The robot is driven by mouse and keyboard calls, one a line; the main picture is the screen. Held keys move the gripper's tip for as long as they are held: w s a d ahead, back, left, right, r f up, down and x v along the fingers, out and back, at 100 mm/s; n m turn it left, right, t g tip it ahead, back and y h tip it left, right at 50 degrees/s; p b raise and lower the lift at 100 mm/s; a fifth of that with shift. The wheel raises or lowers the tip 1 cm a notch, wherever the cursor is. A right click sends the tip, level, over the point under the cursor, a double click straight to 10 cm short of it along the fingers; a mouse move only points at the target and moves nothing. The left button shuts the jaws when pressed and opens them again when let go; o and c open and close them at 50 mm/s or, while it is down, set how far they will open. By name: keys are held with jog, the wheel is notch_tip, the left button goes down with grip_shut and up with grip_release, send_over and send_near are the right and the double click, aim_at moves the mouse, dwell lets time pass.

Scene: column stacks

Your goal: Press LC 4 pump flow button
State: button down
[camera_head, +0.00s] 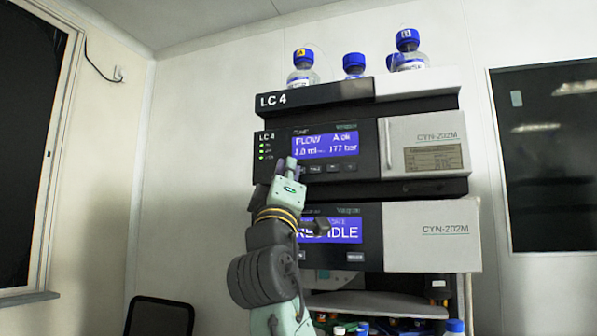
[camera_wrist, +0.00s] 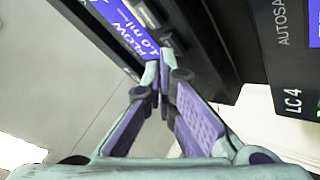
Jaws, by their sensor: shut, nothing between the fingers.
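The LC 4 pump (camera_head: 370,150) is the upper module of the stack, with a lit blue screen (camera_head: 325,144) reading FLOW, A ok and 177 bar. A row of small dark buttons (camera_head: 333,167) runs below the screen. My gripper (camera_head: 291,163) is shut and empty, its tips at the left end of this row and covering the screen's lower left corner. The flow button's label cannot be read. In the wrist view, the closed fingertips (camera_wrist: 167,58) are beside the tilted screen (camera_wrist: 132,28) and the button row (camera_wrist: 147,12). I cannot tell whether they touch a button.
Blue-capped bottles (camera_head: 303,68) stand on the stack's top tray. Below the pump is a second module (camera_head: 430,235) whose screen reads IDLE, partly behind my arm. Open wall lies left of the stack.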

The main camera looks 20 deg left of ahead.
jog(key=shift+s, duration=0.65)
jog(key=s+b, duration=0.1)
jog(key=s, duration=0.4)
jog(key=shift+a+b, duration=0.1)
jog(key=shift+b, duration=0.2)
dwell(0.5)
